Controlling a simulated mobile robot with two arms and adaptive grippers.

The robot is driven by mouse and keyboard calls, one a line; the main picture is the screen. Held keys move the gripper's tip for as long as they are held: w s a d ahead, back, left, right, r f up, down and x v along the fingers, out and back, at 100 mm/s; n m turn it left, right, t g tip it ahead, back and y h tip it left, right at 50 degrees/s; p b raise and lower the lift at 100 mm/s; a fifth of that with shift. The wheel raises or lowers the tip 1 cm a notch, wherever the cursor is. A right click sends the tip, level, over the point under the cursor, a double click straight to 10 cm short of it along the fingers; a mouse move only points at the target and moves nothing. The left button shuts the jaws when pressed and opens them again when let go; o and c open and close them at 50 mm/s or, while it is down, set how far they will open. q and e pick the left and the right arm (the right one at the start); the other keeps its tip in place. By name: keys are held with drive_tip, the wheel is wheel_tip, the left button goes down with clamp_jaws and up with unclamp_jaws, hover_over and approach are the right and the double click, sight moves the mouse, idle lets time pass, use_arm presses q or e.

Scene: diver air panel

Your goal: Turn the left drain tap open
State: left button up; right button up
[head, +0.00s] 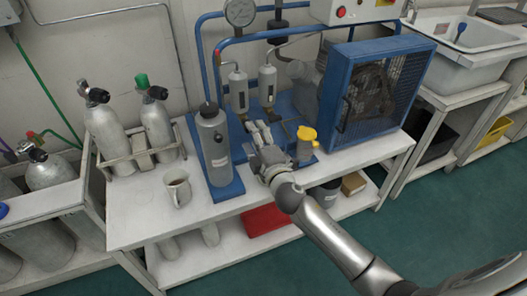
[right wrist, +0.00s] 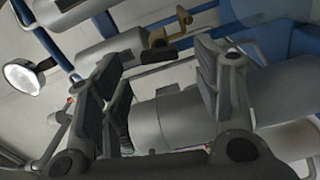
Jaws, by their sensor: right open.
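Two grey filter cylinders hang side by side on the panel, the left one (head: 238,90) and the right one (head: 267,85). The left drain tap is too small to make out clearly in the head view. In the right wrist view, a brass tap (right wrist: 183,18) with a dark lever (right wrist: 160,55) shows at the end of a grey cylinder (right wrist: 115,47). My right gripper (head: 258,132) is just below the filters. In its wrist view the fingers (right wrist: 155,88) are spread and nothing is gripped; the tap is near them, contact unclear. My left gripper is out of view.
A tall grey bottle (head: 214,145) stands close left of my right gripper. A yellow-topped container (head: 306,134) and the blue caged compressor (head: 374,85) are on the right. A mug (head: 177,188) stands on the bench (head: 135,222). A gauge (head: 240,12) is above.

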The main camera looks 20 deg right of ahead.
drive_tip(key=s, duration=0.8)
drive_tip(key=shift+d, duration=0.15)
drive_tip(key=shift+f, duration=0.1)
